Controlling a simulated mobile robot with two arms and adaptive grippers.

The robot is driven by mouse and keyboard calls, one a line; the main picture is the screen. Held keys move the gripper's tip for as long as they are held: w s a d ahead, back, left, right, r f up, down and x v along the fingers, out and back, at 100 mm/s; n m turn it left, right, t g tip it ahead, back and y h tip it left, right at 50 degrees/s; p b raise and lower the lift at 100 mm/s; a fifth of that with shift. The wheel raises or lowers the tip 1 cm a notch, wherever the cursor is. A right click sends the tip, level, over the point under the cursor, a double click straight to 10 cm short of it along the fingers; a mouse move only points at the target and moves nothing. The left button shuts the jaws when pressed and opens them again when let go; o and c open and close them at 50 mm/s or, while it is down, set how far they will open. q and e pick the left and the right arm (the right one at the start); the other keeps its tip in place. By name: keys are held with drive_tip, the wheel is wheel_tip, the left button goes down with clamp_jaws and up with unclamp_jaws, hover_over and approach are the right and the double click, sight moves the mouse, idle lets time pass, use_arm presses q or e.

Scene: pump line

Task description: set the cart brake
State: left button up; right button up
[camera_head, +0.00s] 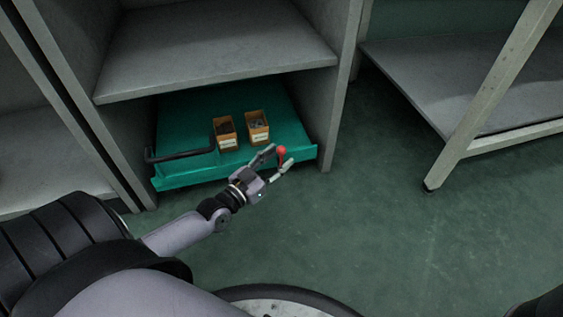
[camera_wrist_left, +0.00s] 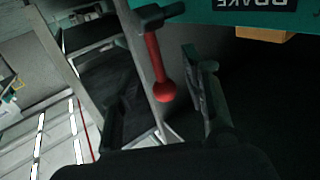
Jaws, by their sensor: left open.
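The teal cart (camera_head: 180,177) stands in the lower bay of a grey shelf unit. Its brake lever, a red rod with a round red knob (camera_head: 282,150), is at the cart's front right edge. In the left wrist view the red lever (camera_wrist_left: 158,72) hangs from a dark pivot, beside a "BRAKE" label (camera_wrist_left: 262,3) that appears upside down. My left gripper (camera_head: 281,157) is open, with its fingers on either side of the knob. I cannot tell whether a finger touches it. My right gripper is not in view.
Two orange bins (camera_head: 225,132) (camera_head: 257,127) with dark small parts sit on the cart. A black handle (camera_head: 180,154) is at its left. The shelf board (camera_head: 215,55) hangs above. A grey rack (camera_head: 480,95) stands at right. The green floor (camera_head: 390,220) between is clear.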

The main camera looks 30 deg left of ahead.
use_arm(q)
drive_tip(key=shift+w+d+b, duration=0.1)
drive_tip(key=shift+w+b, duration=0.2)
drive_tip(key=shift+w, duration=0.7)
clamp_jaws()
idle(0.4)
